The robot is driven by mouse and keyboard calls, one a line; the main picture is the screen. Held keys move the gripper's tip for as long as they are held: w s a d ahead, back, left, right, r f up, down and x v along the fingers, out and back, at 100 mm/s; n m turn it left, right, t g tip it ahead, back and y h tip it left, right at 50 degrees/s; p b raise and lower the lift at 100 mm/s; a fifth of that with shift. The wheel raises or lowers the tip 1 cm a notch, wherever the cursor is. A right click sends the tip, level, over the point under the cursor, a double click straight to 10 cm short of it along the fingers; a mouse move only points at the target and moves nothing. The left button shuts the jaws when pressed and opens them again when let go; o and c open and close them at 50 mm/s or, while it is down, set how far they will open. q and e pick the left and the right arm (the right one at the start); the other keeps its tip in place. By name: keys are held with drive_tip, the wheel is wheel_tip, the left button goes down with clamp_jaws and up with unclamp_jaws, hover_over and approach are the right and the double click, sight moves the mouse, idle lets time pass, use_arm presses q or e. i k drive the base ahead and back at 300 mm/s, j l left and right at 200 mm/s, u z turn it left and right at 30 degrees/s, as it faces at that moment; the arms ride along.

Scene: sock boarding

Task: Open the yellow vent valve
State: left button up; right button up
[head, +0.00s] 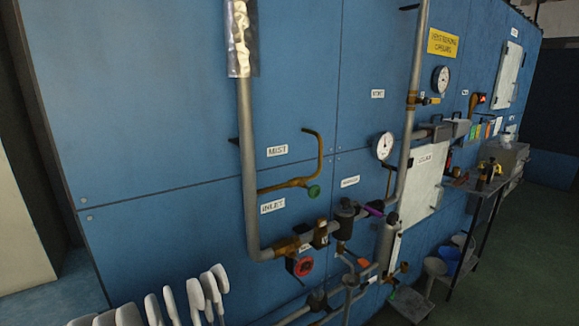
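No valve clearly marked as the vent valve can be made out. A small yellowish fitting (430,100) sits on the upright grey pipe below the upper gauge; whether it is the yellow vent valve I cannot tell. Neither of my grippers is in view.
The blue panel wall (180,130) fills most of the view. White sock-shaped boards (195,296) stand at the lower left. A metal stand (490,205), a blue bucket (448,260) and grey buckets are at the right. Green floor (530,250) is open at the far right.

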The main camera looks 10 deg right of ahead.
sight(426, 100)
drive_tip(key=z, duration=1.3)
drive_tip(key=i+l, duration=0.55)
drive_tip(key=i+l+u, duration=0.1)
drive_tip(key=i+l, duration=1)
drive_tip(key=l, duration=0.15)
drive_tip(key=i+l+u, duration=0.1)
drive_tip(key=i+l, duration=0.4)
drive_tip(key=l, duration=0.15)
